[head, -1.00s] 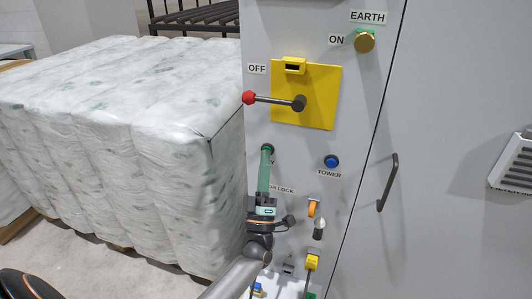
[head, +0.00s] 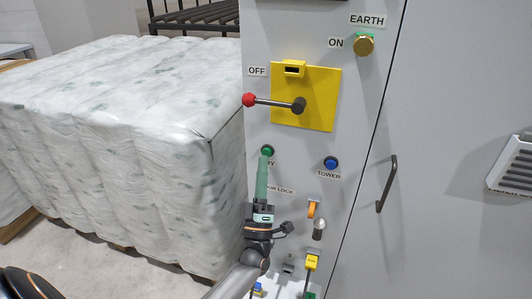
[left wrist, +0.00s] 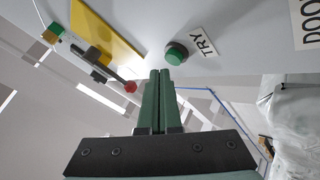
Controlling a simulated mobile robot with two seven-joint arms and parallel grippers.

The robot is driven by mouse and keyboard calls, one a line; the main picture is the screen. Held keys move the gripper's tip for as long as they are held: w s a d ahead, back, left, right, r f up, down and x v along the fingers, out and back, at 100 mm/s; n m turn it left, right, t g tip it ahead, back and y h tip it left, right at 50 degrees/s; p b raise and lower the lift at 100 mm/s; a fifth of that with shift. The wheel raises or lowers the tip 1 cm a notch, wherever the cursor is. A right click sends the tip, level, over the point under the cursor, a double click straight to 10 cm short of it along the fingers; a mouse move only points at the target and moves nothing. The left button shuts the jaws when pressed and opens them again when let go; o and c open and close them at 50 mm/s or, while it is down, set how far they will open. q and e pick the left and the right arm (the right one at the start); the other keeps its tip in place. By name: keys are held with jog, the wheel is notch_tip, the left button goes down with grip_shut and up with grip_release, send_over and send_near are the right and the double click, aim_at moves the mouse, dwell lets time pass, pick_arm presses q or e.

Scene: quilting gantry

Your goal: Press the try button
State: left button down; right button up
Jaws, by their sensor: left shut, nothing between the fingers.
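The try button (head: 268,151) is a green round button in a dark ring on the grey cabinet front, left of the blue tower button. It also shows in the left wrist view (left wrist: 176,53) beside its TRY label (left wrist: 207,43). My left gripper (head: 265,157) has long green fingers, shut with nothing between them. In the head view its tips are just below the button and hide part of the label. In the left wrist view the fingertips (left wrist: 160,73) appear short of the button, with a small gap. My right gripper is not in view.
A yellow plate (head: 320,90) with a red-knobbed lever (head: 272,100) is above. The blue tower button (head: 331,163) is to the right. An orange switch (head: 313,208) and a yellow tag (head: 312,262) are lower. Wrapped white bales (head: 120,150) stand close on the left.

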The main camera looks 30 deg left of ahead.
pick_arm(q)
jog(key=s+p, duration=0.1)
jog(key=s, duration=0.1)
jog(key=s+d+p, duration=0.1)
jog(key=s, duration=0.2)
jog(key=shift+d, duration=0.1)
dwell(0.8)
jog(key=s+d+f+m+g+h+p, duration=0.1)
jog(key=s+d+f+m+g+h, duration=0.15)
jog(key=d+f+m+h, duration=0.35)
jog(key=s+d+f+m+g+h, duration=0.1)
jog(key=d+f+m+g+h, duration=0.25)
jog(key=f+m+h, duration=0.45)
jog(key=s+d+f+m+g, duration=0.2)
jog(key=s+f+m+g, duration=0.3)
jog(key=s+f+g, duration=0.4)
jog(key=s+f, duration=0.5)
jog(key=shift+m+p, duration=0.3)
